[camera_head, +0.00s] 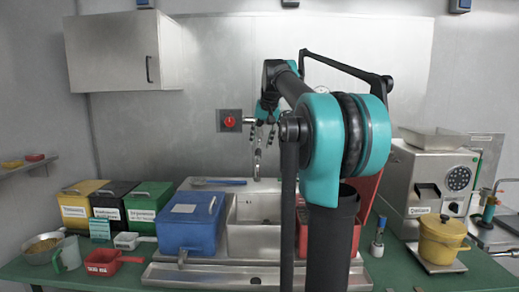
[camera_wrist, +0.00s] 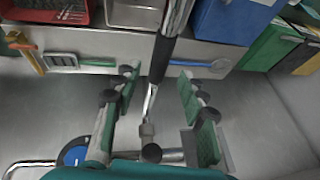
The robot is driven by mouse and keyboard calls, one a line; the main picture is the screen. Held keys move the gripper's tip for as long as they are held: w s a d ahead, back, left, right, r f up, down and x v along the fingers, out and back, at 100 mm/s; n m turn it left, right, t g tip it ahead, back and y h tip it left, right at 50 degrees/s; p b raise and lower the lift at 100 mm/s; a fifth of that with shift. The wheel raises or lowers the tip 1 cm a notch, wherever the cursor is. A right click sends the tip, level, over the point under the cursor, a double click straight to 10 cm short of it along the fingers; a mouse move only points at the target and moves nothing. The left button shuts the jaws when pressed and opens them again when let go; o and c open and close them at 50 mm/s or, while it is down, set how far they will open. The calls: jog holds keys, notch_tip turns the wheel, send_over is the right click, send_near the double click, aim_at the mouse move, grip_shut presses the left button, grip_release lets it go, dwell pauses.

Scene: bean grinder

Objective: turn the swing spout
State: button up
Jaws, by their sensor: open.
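The swing spout (camera_wrist: 160,57) is a chrome pipe with a black sleeve. In the wrist view it runs from the top edge down to a metal joint at the lower middle. In the head view the spout (camera_head: 257,162) hangs at the back wall above the sink, its upper part partly hidden by my gripper. My gripper (camera_wrist: 158,76) is open, with one green-padded finger on each side of the spout and visible gaps between. In the head view my gripper (camera_head: 263,136) is small and partly hidden by my arm.
A red knob (camera_head: 230,121) sits on a wall plate left of the spout; a blue knob (camera_wrist: 74,156) shows in the wrist view. Below are the sink basin (camera_head: 254,238), a blue bin (camera_head: 187,228) and a red crate (camera_head: 313,236). Brushes lie on the ledge behind.

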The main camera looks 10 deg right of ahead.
jog(key=v, duration=0.7)
jog(key=shift+r, duration=0.2)
jog(key=shift+s, duration=0.15)
